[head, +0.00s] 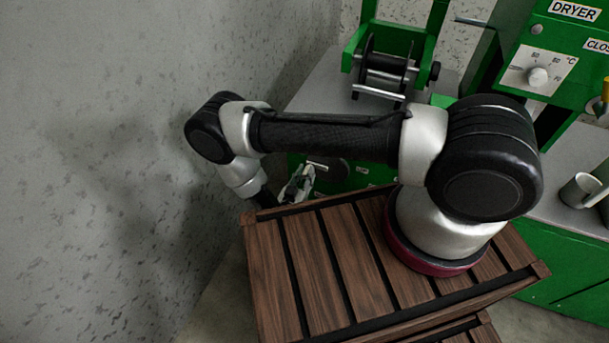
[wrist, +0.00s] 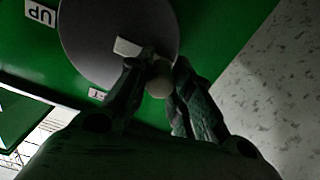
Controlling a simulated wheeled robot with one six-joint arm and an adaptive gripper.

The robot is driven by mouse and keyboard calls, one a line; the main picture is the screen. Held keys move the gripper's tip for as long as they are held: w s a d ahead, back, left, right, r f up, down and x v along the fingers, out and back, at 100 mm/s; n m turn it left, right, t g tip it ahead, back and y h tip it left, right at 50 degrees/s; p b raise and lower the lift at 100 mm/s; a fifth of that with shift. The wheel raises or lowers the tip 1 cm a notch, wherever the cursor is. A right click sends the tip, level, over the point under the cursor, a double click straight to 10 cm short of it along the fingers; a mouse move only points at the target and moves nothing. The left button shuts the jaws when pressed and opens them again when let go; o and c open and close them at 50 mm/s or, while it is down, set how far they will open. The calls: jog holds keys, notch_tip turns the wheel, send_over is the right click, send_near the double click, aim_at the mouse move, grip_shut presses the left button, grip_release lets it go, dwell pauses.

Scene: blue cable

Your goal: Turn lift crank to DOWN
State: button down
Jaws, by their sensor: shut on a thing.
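The lift crank is a grey disc (wrist: 112,35) on a green panel (wrist: 215,30) in the wrist view. It has a pale round knob (wrist: 158,86) near its rim and a white mark beside the knob. My gripper (wrist: 158,92) is shut on the knob, one finger on each side. An UP label (wrist: 40,14), upside down, is at the upper left of the disc. A smaller label (wrist: 97,94) at the disc's edge is partly hidden by a finger. In the head view, my gripper (head: 303,178) is low by the green front, beside the dark disc (head: 333,170).
A green-framed reel (head: 385,72) stands on the grey top. The DRYER panel (head: 555,60) with a dial is at the upper right, and a mug (head: 580,190) is below it. A speckled wall (head: 110,150) is close on the left.

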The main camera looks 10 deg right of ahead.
jog(key=c, duration=1.2)
grip_release()
jog(key=shift+c, duration=0.2)
notch_tip(320, 180, up, 10)
jog(key=shift+f, duration=0.1)
